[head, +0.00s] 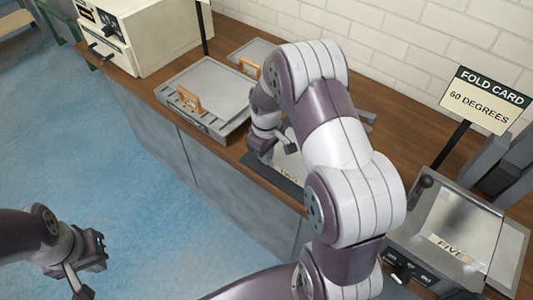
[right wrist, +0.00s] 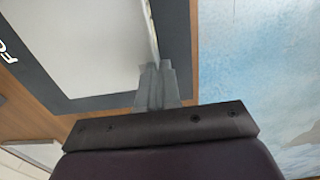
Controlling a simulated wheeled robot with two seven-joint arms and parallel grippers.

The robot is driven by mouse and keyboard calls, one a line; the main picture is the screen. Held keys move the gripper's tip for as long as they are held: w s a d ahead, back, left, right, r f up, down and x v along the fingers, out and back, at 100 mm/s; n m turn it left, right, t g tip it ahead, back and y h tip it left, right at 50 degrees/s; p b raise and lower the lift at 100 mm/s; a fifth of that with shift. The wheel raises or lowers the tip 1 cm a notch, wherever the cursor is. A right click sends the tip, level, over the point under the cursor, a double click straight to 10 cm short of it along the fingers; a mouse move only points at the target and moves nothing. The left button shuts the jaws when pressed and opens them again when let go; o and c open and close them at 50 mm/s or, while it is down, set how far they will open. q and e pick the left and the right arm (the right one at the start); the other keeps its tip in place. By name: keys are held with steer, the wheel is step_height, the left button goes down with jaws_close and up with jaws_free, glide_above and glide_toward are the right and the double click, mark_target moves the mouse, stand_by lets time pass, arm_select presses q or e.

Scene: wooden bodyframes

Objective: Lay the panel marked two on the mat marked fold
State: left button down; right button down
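The panel marked two (head: 291,168) is pale with dark lettering, mostly hidden by my right arm in the head view. It is at the dark mat (head: 262,177) near the counter's front edge. In the right wrist view the white panel (right wrist: 95,45) shows over the dark mat (right wrist: 180,40), whose white letters "FO" show at the left. My right gripper (right wrist: 158,70) has its fingers close together across the panel's edge, apparently shut on it; whether the panel lies flat is hard to tell. My left gripper (head: 90,268) hangs away from the counter; its fingers are unclear.
A grey tray (head: 210,95) with a wooden handle stands left of my right arm. A cream machine (head: 140,35) is at the back left. A press with a panel marked five (head: 450,245) and a "FOLD CARD 60 DEGREES" sign (head: 488,100) are at the right.

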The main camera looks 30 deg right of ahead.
steer(key=c, duration=1.4)
jaws_free()
steer(key=shift+f, duration=0.1)
steer(key=shift+o, duration=0.2)
step_height(320, 180, up, 12)
steer(key=s+a+f+m, duration=0.1)
steer(key=s+a+m, duration=0.1)
steer(key=s+a, duration=0.2)
steer(key=s+a+m+t, duration=0.1)
steer(key=s+a, duration=0.3)
steer(key=s, duration=0.5)
steer(key=shift+s+f+m+p, duration=0.3)
steer(key=shift+f+m, duration=0.05)
steer(key=shift+m, duration=0.35)
step_height(320, 180, up, 4)
steer(key=p, duration=0.3)
steer(key=shift+a+f, duration=0.1)
steer(key=shift+f, duration=0.15)
